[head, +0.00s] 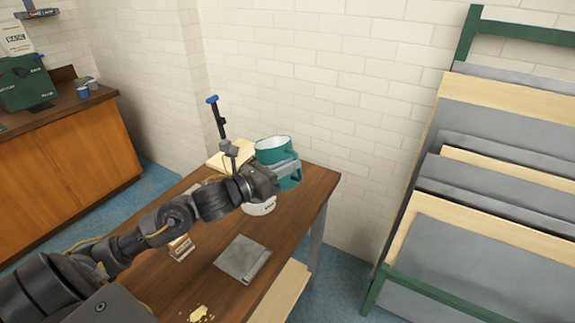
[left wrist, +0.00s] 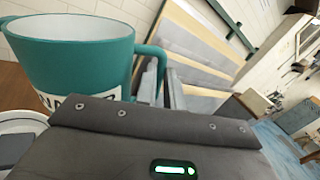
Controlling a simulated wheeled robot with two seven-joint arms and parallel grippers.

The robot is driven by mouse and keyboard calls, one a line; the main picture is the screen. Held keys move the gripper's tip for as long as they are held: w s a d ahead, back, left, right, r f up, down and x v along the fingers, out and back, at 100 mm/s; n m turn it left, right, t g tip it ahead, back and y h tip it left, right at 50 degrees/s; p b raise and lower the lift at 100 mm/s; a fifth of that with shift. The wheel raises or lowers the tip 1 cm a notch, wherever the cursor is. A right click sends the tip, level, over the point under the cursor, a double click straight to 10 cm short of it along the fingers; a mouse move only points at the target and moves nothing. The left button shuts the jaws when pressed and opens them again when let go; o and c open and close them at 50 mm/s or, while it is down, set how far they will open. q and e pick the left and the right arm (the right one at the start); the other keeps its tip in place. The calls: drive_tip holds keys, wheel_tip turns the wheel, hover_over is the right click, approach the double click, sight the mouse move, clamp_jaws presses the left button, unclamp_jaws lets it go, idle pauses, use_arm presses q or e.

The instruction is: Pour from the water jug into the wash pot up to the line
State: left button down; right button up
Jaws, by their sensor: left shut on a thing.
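The teal water jug (head: 273,152) with a pale inside is over the far right part of the wooden table. My left gripper (head: 287,172) is shut on the jug's handle. In the left wrist view the jug (left wrist: 85,62) fills the upper left, with its handle (left wrist: 150,50) at the fingers and part of a white label showing. The jug looks about upright. A white pot (head: 262,207), likely the wash pot, stands on the table below the jug, partly hidden by the arm and jug. Its rim (left wrist: 20,116) shows in the left wrist view. Its line and any water are not visible.
The table (head: 215,290) also bears a grey flat plate (head: 243,259), a small box or card holder (head: 181,248), and crumbs (head: 198,313). A blue-topped upright tool (head: 217,118) stands behind my arm. A rack of boards (head: 470,190) is on the right.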

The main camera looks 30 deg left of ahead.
sight(279, 147)
use_arm(q)
drive_tip(key=shift+a+r+n+p, duration=0.1)
drive_tip(key=shift+n+p, duration=0.7)
drive_tip(key=shift+n, duration=0.3)
idle(0.3)
drive_tip(key=shift+w+a+r+n+t+p, duration=0.1)
drive_tip(key=shift+a+r+n+t+p, duration=0.2)
drive_tip(key=shift+r+n+p, duration=0.7)
drive_tip(key=shift+w+a+r+n+t+p, duration=0.1)
drive_tip(key=shift+a+r+n+t+p, duration=0.15)
drive_tip(key=shift+n+p, duration=0.85)
idle(2.3)
drive_tip(key=shift+a+r+y+p, duration=0.25)
drive_tip(key=shift+r+y+p, duration=0.1)
drive_tip(key=shift+p, duration=0.5)
drive_tip(key=shift+w+a+r+n+p, duration=0.1)
drive_tip(key=shift+a+r+n+p, duration=0.4)
drive_tip(key=shift+n, duration=0.4)
idle(0.5)
